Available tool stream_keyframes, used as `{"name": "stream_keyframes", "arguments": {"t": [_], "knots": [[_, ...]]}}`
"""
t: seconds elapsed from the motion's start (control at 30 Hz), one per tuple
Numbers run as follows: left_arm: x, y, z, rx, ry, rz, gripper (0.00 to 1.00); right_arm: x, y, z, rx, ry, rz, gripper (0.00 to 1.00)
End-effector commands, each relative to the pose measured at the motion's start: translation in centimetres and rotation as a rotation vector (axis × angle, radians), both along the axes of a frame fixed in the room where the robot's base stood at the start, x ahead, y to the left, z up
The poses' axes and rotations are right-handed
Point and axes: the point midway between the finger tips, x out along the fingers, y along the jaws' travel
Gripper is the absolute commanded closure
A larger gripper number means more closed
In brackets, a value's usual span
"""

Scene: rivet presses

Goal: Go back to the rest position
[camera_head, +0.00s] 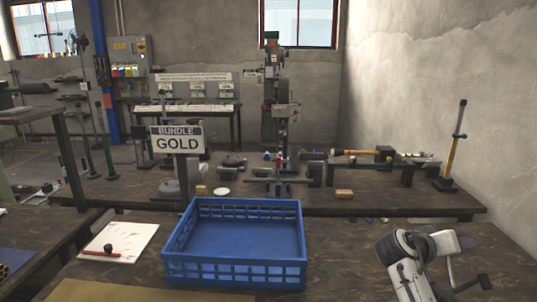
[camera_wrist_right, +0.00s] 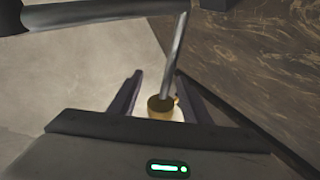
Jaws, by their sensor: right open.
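My right arm (camera_head: 408,262) shows at the lower right of the head view, over the right part of the near bench, with a dark cable looped around it. In the right wrist view my right gripper (camera_wrist_right: 158,80) is open, its two dark fingers apart. A thin metal rod with a brass-coloured end (camera_wrist_right: 160,107) appears between the fingers in the picture. I cannot tell how far it is from them, and no grip on it shows. My left gripper is not in view.
A blue crate (camera_head: 235,275), looking empty, stands on the near bench, with a white sheet (camera_head: 120,240) and a red pen to its left. A "BUNDLE GOLD" sign (camera_head: 177,140) and tools stand on the bench behind. Bare wood lies between crate and right arm.

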Motion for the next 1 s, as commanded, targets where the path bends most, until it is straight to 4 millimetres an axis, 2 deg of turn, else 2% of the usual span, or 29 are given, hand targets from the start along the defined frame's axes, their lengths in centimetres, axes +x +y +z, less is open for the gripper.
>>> {"name": "stream_keyframes", "arguments": {"t": [0.17,0.37,0.57,0.87,1.0], "knots": [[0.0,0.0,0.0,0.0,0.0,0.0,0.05,0.0,0.2,0.0,0.0,0.001,0.0,0.56],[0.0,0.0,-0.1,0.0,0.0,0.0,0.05,-0.3,1.4,0.1,0.0,0.001,0.003,0.56],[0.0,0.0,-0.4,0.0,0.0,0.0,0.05,-1.3,4.1,1.0,0.004,0.002,0.003,0.56],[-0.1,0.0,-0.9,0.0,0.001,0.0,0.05,-3.4,9.4,2.9,0.007,0.005,0.004,0.56],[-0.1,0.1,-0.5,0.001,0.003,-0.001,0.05,-2.5,6.4,2.2,-0.001,0.007,-0.004,0.56]]}}
